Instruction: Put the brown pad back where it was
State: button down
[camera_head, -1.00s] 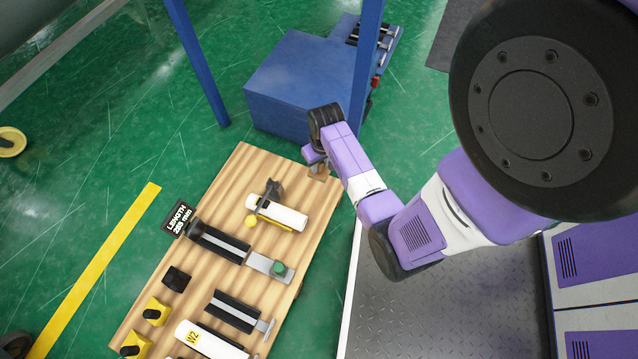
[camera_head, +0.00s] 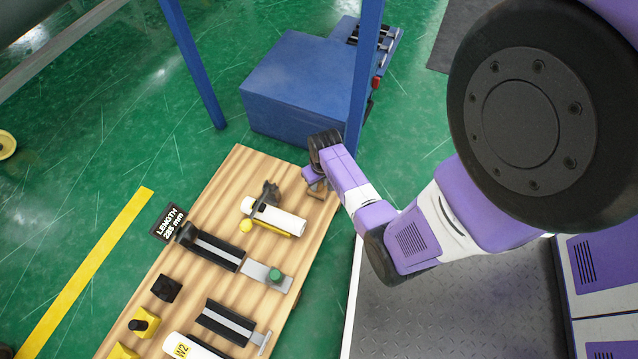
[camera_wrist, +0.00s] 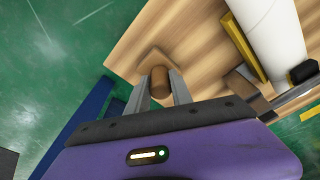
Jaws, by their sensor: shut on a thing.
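The brown pad (camera_head: 319,190) is at the far right corner of the wooden table (camera_head: 232,172). In the wrist view it is a square brown plate with a round upright knob (camera_wrist: 159,82). My gripper (camera_wrist: 163,85) is shut on the knob, one finger on each side. In the head view my gripper (camera_head: 314,180) hangs over that table corner, partly hiding the pad. I cannot tell whether the pad touches the table top.
A white roll (camera_head: 280,219) on a holder with a yellow edge lies near the pad. A black rail (camera_head: 213,249), a plate with a green knob (camera_head: 274,276) and a second rail (camera_head: 226,322) are nearer. A blue post (camera_head: 363,90) stands behind my gripper.

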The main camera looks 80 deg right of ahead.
jog(key=shift+f, duration=0.15)
jog(key=c, duration=1.1)
grip_release()
jog(key=shift+c, duration=0.2)
